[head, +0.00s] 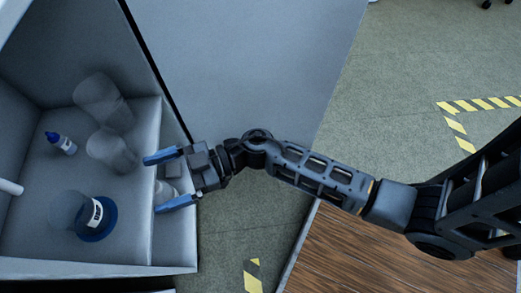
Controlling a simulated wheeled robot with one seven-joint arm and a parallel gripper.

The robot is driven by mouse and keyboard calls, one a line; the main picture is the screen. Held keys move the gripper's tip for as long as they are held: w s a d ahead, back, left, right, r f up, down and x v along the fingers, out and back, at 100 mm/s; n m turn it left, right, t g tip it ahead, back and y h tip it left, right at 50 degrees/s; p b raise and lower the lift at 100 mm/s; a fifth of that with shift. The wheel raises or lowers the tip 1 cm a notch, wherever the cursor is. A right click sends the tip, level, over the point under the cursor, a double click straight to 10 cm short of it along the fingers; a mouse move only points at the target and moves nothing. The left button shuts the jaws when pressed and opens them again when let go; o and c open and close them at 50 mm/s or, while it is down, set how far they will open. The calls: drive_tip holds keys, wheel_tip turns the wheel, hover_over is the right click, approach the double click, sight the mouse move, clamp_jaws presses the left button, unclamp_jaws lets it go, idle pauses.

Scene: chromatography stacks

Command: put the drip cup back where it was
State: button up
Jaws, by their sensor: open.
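My gripper (152,185) is at the front edge of a grey open-fronted compartment (180,240), its two blue fingers spread apart and pointing left into it. A small pale, see-through cup-like object (166,191) shows between the fingers; it may be the drip cup, and I cannot tell whether the fingers touch it. Inside the compartment, a clear vessel (112,150) stands just left of the upper finger. Another clear vessel (103,101) is further back. A clear vessel with a blue round base and white label (97,222) is left of the lower finger.
A white rod (10,187) sticks in from the left. The compartment's side walls bound the space. A wooden surface (360,255) lies below my arm, and open floor (400,85) is to the right.

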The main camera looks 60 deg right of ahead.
drive_tip(key=s+d+r+m+t+h, duration=0.1)
drive_tip(key=s+d+r+m+h, duration=0.2)
drive_tip(key=s, duration=0.6)
drive_tip(key=s+d+r+m+t+h, duration=0.1)
drive_tip(key=s+d+r+m+h, duration=0.3)
drive_tip(key=s, duration=0.5)
drive_tip(key=s+d+r+m+h, duration=0.3)
drive_tip(key=s+r+h, duration=0.2)
drive_tip(key=s+h, duration=0.2)
drive_tip(key=shift+s+d+m+t, duration=0.3)
drive_tip(key=shift+s+d+t, duration=0.1)
drive_tip(key=shift+s, duration=0.7)
